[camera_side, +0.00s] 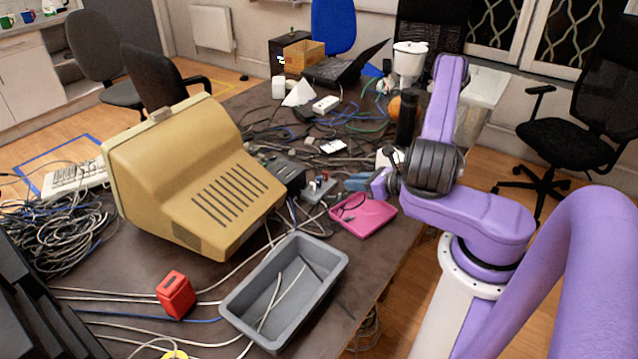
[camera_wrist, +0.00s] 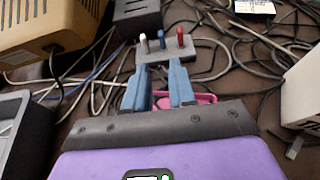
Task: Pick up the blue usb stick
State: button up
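The blue usb stick (camera_wrist: 162,40) stands upright in a grey holder (camera_wrist: 206,50), between a white stick (camera_wrist: 145,43) on its left and a red stick (camera_wrist: 180,38) on its right. The holder also shows in the side view (camera_side: 313,194), just left of my gripper, where the blue stick is too small to make out. My gripper (camera_wrist: 160,76) has two blue fingers, spread apart with nothing between them. In the side view my gripper (camera_side: 354,183) is above a pink tray (camera_side: 352,222). The fingers point toward the holder and are short of the sticks.
A black box (camera_side: 284,172) and tangled cables lie beside the holder. A beige monitor (camera_side: 205,175) stands to the left. A grey bin (camera_side: 335,262) and a red object (camera_side: 175,294) are in front. A white box (camera_wrist: 305,92) is at the right in the wrist view.

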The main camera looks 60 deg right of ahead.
send_near(320, 177)
jog(key=w, duration=0.1)
jog(key=w+f, duration=0.2)
jog(key=shift+w+a+f, duration=0.15)
jog(key=shift+a+f, duration=0.05)
jog(key=shift+a, duration=0.05)
jog(key=shift+d+x, duration=0.2)
jog(key=shift+x, duration=2.85)
jog(key=shift+r, duration=0.25)
grip_shut()
